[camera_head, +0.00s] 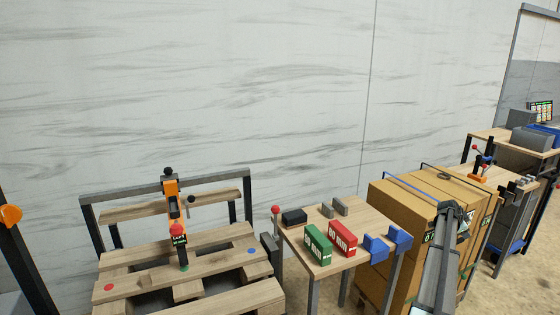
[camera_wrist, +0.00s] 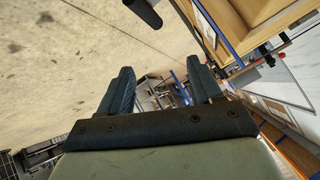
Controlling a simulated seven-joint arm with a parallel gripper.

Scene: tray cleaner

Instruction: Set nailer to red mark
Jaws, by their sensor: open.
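The nailer (camera_head: 171,188) is an orange and black tool on the horizontal rail of a dark frame at the left in the head view. Its lower part has a red knob and a dark shaft reaching down toward the pallet boards, with a green spot at its foot. The red mark (camera_head: 109,287) is a round dot on a wooden board, to the left of and nearer than the nailer. A blue mark (camera_head: 251,250) lies on the right end of a board. My gripper (camera_wrist: 163,88) is open in the wrist view, with nothing between its fingers.
A small wooden table (camera_head: 350,215) right of the frame holds a green box (camera_head: 318,240), a red box (camera_head: 342,238) and blue holders (camera_head: 376,247). Stacked cardboard boxes (camera_head: 400,235) stand farther right.

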